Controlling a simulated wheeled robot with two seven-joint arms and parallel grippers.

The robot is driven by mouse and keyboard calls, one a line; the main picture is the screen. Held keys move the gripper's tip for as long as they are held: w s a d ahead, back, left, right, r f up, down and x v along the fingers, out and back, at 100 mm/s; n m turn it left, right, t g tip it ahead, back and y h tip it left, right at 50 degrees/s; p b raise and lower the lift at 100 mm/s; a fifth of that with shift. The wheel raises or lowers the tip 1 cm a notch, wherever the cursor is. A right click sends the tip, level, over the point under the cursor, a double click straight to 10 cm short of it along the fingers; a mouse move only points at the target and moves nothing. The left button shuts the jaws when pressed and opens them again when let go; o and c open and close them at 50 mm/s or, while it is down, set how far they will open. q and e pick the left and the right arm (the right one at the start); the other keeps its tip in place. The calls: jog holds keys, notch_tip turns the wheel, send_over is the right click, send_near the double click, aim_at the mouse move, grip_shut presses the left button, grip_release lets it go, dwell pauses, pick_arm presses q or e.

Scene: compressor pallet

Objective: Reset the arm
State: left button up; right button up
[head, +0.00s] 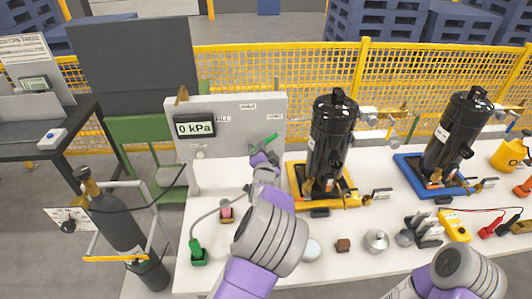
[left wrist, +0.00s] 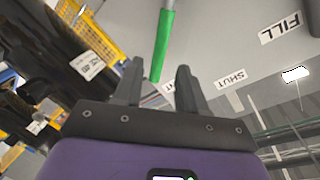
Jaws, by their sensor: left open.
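My left arm reaches up across the table in the head view, with its gripper (head: 262,152) in front of the white panel (head: 228,145). In the left wrist view the gripper (left wrist: 158,72) is open, its two fingers apart with nothing held between them. A lever with a green handle (left wrist: 162,45) shows just beyond the fingertips; its green handle (head: 264,142) also shows beside the gripper in the head view. Whether a finger touches the handle I cannot tell. My right arm enters at the bottom right of the head view; its gripper is out of frame.
The panel's display (head: 195,128) reads 0 kPa. Two black compressors stand on a yellow tray (head: 345,199) and a blue tray (head: 403,165). A green connector (head: 197,254) and small parts lie on the white table (head: 325,266). A gas cylinder (head: 115,222) stands at left.

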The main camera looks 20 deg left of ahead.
pick_arm(q)
jog(key=shift+s+d, duration=0.1)
jog(key=shift+s, duration=0.25)
